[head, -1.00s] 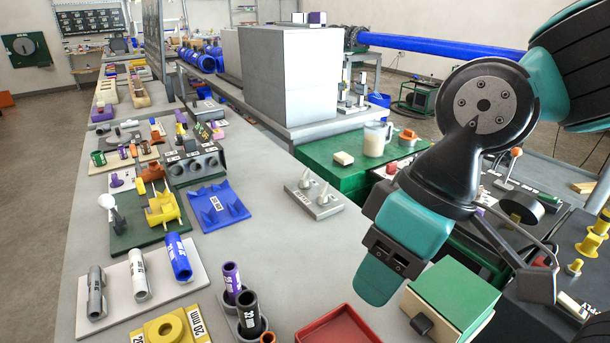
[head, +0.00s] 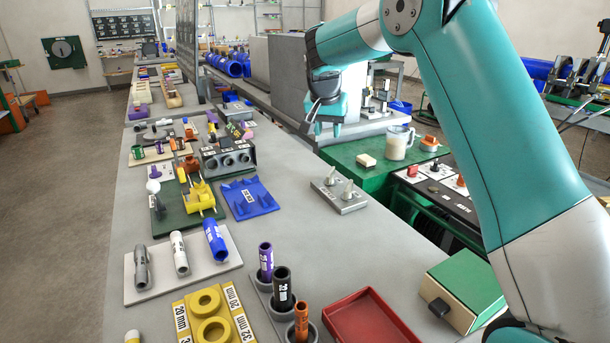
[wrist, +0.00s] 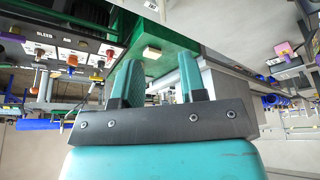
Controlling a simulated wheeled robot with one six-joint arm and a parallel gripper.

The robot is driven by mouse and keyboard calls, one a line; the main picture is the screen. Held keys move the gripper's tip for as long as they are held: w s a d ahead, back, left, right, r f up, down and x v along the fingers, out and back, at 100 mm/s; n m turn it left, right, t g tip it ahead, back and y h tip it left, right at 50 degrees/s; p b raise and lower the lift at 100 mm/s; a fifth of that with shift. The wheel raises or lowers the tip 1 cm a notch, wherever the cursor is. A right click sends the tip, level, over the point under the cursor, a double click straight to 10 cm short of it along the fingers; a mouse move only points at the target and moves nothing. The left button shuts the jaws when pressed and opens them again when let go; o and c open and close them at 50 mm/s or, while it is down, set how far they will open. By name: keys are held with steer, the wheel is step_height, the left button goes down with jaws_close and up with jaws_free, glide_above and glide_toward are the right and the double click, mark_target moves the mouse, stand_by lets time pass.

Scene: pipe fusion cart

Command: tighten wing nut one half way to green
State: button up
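A grey metal block (head: 352,206) with two pale wing nuts lies on the grey bench, left of the green mat. One wing nut (head: 329,178) stands at its far left, the other (head: 348,189) at its near right. Which is number one, and any green mark, are too small to tell. My gripper (head: 325,128) hangs above and beyond the block, apart from it, in front of the big grey box. In the wrist view my gripper (wrist: 160,62) shows two teal fingers spread wide with nothing between them. I cannot make out the wing nuts in the wrist view.
A green mat (head: 375,168) with a clear jug (head: 397,143) and a pale block lies right of the wing nuts. A large grey box (head: 285,75) stands behind. A blue holder (head: 249,199) lies to the left. Bare bench lies in front of the block.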

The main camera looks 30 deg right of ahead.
mark_target(331, 171)
steer(key=shift+m+h, duration=0.3)
steer(key=shift+m, duration=0.1)
steer(key=x, duration=0.6)
steer(key=p+x, duration=0.1)
steer(key=x, duration=0.5)
steer(key=w+p+x, duration=0.1)
steer(key=x, duration=0.5)
steer(key=shift+w, duration=0.15)
